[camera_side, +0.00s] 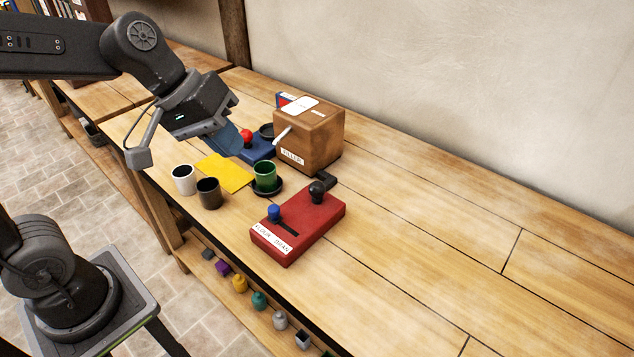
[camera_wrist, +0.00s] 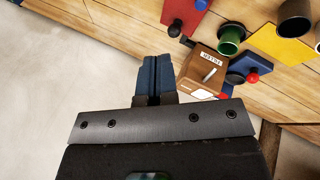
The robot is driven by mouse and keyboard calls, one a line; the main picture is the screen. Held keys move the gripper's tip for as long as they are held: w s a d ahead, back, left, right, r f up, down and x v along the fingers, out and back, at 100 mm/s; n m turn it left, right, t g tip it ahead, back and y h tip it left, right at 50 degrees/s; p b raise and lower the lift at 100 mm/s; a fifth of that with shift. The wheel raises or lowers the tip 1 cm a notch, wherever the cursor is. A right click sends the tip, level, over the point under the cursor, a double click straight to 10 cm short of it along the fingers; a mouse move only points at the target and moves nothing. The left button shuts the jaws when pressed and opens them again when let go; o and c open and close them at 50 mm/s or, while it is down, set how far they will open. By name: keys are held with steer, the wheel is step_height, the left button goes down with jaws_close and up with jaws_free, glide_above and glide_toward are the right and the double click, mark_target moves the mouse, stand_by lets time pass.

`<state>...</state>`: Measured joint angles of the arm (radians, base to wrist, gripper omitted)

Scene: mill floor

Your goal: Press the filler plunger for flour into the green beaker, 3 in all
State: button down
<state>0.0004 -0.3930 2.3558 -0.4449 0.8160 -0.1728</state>
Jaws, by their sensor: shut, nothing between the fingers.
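The green beaker (camera_side: 265,177) stands upright on a dark saucer (camera_side: 279,190), in front of the brown filler box (camera_side: 318,146) labelled "FILLER". A pale spout or lever (camera_side: 283,134) sticks out of the box towards the beaker's side. The beaker (camera_wrist: 230,36) and filler box (camera_wrist: 204,66) also show in the wrist view. A blue base (camera_side: 260,149) with a red ball knob (camera_side: 246,135) is left of the box. My gripper (camera_side: 232,142) is shut and empty, in the air near this knob in the side view. In the wrist view its blue fingers (camera_wrist: 157,75) are together, apart from everything. The beaker's contents cannot be made out.
A red box (camera_side: 298,226) with a blue knob, a dark knob and a label starting "FLOUR" is nearest the front. A yellow sheet (camera_side: 225,172), a white cup (camera_side: 184,181) and a dark cup (camera_side: 208,194) stand left. The bench's right side (camera_side: 450,230) is clear.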

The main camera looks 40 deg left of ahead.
steer(key=w+d+f+n+h, duration=0.2)
steer(key=w+n, duration=0.3)
steer(key=w, duration=0.4)
steer(key=n+h, duration=0.2)
steer(key=n, duration=0.4)
glide_above(315, 185)
steer(key=shift+f+t, duration=0.4)
steer(key=shift+f, duration=1.55)
steer(key=shift+f, duration=0.1)
steer(key=shift+f, duration=4.3)
steer(key=shift+f, duration=0.4)
